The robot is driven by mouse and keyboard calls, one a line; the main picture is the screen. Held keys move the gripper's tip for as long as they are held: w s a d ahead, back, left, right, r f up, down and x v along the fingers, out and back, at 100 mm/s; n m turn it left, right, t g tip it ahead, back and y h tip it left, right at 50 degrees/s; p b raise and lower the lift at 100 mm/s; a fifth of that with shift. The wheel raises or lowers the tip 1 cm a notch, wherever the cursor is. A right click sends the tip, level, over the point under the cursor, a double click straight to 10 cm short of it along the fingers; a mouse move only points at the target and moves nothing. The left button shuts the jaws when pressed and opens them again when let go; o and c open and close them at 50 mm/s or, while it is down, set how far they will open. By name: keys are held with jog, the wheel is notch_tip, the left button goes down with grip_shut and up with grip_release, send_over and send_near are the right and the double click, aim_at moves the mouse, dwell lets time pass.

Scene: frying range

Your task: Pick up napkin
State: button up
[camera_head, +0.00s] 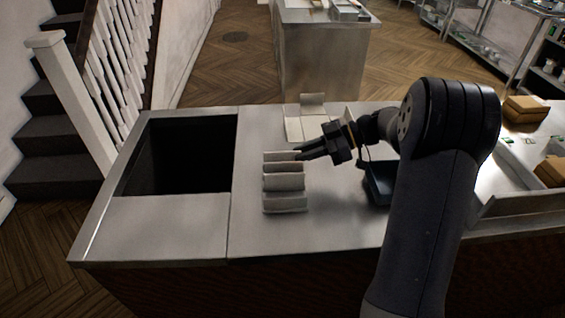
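Several rolled, light grey napkins (284,182) lie in a row on the steel counter, left of the middle of the head view. The row runs from the near side to the far side. My gripper (299,153) reaches in from the right, with its dark fingertips at the far end of the row, over or beside the farthest napkin (275,156). The fingers partly cover that napkin's right end. I cannot tell whether they touch it or how far apart they are.
An open pale carton (307,122) stands behind the napkins. A dark blue object (378,190) sits to the right, partly behind my arm. A deep rectangular opening (180,155) is in the counter at left. Brown boxes (525,109) stand at far right. The counter before the napkins is clear.

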aim_at(283, 159)
jog(key=x, duration=0.1)
jog(key=p+x, duration=0.1)
jog(key=x, duration=0.1)
jog(key=p+x, duration=0.1)
jog(key=x, duration=0.1)
jog(key=shift+s+a+r, duration=0.1)
jog(key=shift+a+r, duration=0.05)
jog(key=shift+r, duration=0.3)
jog(key=shift+a+f, duration=0.35)
jog(key=shift+a, duration=0.1)
jog(key=shift+c, duration=0.6)
grip_shut()
